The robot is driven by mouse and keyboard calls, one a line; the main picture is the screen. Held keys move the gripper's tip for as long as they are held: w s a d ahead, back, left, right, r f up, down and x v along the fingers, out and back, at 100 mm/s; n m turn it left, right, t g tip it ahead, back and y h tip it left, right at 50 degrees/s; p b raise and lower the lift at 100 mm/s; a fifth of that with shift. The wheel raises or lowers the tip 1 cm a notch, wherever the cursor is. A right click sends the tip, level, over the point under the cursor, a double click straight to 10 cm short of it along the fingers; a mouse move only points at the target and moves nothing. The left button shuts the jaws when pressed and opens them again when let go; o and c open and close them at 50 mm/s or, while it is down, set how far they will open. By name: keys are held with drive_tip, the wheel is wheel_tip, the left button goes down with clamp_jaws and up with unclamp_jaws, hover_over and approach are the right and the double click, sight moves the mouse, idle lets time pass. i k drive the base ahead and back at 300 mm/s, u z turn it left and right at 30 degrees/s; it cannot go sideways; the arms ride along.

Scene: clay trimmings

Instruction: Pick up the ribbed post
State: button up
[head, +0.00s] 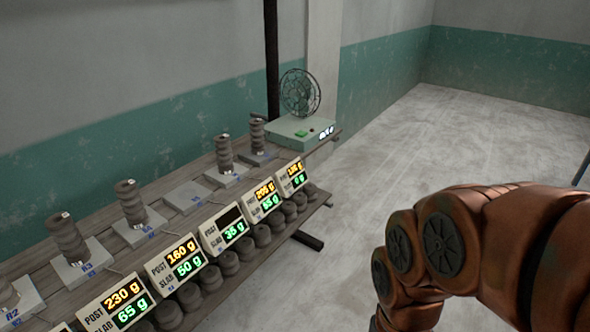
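Several grey ribbed posts stand upright on slabs along a wooden shelf, so I cannot tell which one the task means. They are a tall post (67,238) at left, one beside it (130,203), a slimmer one (224,152) farther back and one (257,133) near the far end. The middle slab (187,197) has no post on it. My orange arm fills the lower right, apart from the posts. My gripper is out of view.
Angled displays line the shelf's front; one (115,304) reads 230 g and 65 g, and the middle one (225,230) has a dark POST field. Round grey lumps (229,262) sit below. A small fan (300,94) stands on a green box (300,130).

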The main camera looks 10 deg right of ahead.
sight(256, 127)
drive_tip(key=z, duration=0.95)
drive_tip(key=i, duration=0.65)
drive_tip(key=u, duration=2.55)
drive_tip(key=i, duration=0.5)
drive_tip(key=z, duration=0.05)
